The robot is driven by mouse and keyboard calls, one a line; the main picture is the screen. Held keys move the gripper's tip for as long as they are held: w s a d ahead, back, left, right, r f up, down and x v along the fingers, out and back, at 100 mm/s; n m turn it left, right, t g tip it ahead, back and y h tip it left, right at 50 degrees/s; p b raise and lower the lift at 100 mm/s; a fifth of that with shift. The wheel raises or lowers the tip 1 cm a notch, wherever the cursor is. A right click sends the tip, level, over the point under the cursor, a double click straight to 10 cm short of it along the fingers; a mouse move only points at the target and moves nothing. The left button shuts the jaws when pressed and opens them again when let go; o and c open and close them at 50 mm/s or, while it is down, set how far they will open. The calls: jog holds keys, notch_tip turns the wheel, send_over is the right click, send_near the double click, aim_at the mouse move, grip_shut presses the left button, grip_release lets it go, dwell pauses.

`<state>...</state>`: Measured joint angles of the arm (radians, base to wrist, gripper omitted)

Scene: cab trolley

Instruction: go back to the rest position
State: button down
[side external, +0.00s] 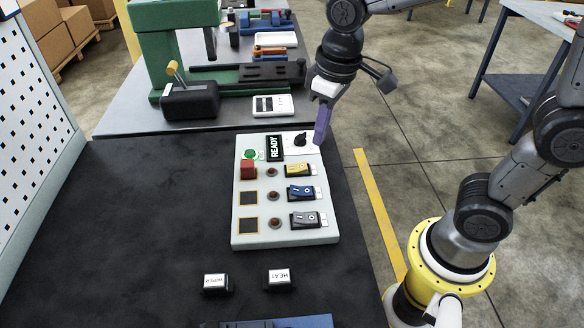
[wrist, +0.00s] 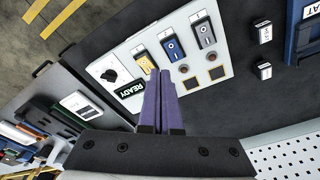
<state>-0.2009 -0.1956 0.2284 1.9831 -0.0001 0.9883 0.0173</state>
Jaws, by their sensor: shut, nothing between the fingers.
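My gripper (side external: 321,124) hangs above the far right corner of the light grey control panel (side external: 262,232), close to the black knob (side external: 300,139). Its purple fingers are shut and hold nothing. In the wrist view the gripper (wrist: 158,72) points at the panel (wrist: 213,86), with the fingers together and in front of part of it. The panel carries a READY sign (side external: 275,148), a green round light (side external: 250,155), a red block (side external: 248,170) and yellow, blue and grey rocker switches. The fingers hide a part of the panel near the switches in the wrist view.
Two small labelled blocks, WIPER (side external: 217,284) and HEAT (side external: 279,279), lie on the dark mat (side external: 130,230). A green machine (side external: 165,50) stands behind on a grey bench. A white perforated board (side external: 35,110) rises at the left. Open floor lies right of the table.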

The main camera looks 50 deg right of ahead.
jog(key=s+d+r+m+t, duration=0.2)
jog(key=s+d+t, duration=0.2)
jog(key=s, duration=0.9)
jog(key=shift+s+d+r, duration=0.2)
jog(key=shift+d, duration=0.85)
